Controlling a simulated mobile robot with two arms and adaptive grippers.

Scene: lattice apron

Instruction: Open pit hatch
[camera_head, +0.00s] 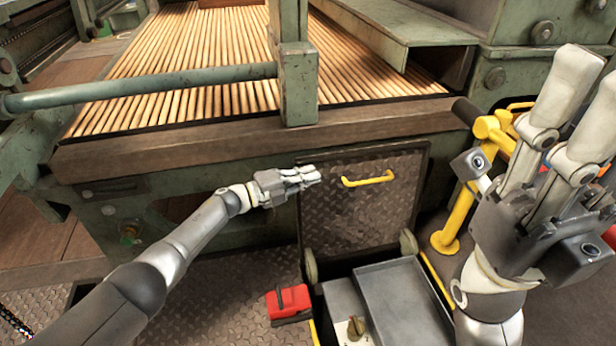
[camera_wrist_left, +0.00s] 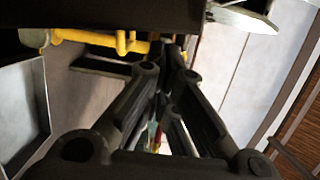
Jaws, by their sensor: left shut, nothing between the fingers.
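The pit hatch (camera_head: 385,215), a dark chequered plate in a frame, stands upright with its yellow handle (camera_head: 368,180) near the top. The pit below it is uncovered and shows grey trays (camera_head: 395,300). My left gripper (camera_head: 316,175) is shut and empty in front of the hatch's left part, left of the handle and apart from it. In the left wrist view, its fingers (camera_wrist_left: 172,55) come together and a yellow bar (camera_wrist_left: 95,38) shows beyond them. My right gripper (camera_head: 592,95) is raised at the right, its pale fingers apart, with nothing seen between them.
A red box-shaped item (camera_head: 288,302) lies left of the pit's edge. A yellow post (camera_head: 455,215) stands right of the hatch. The green machine with wooden slats (camera_head: 190,75) and a wooden beam (camera_head: 200,145) is above. Chequered floor (camera_head: 230,290) lies at lower left.

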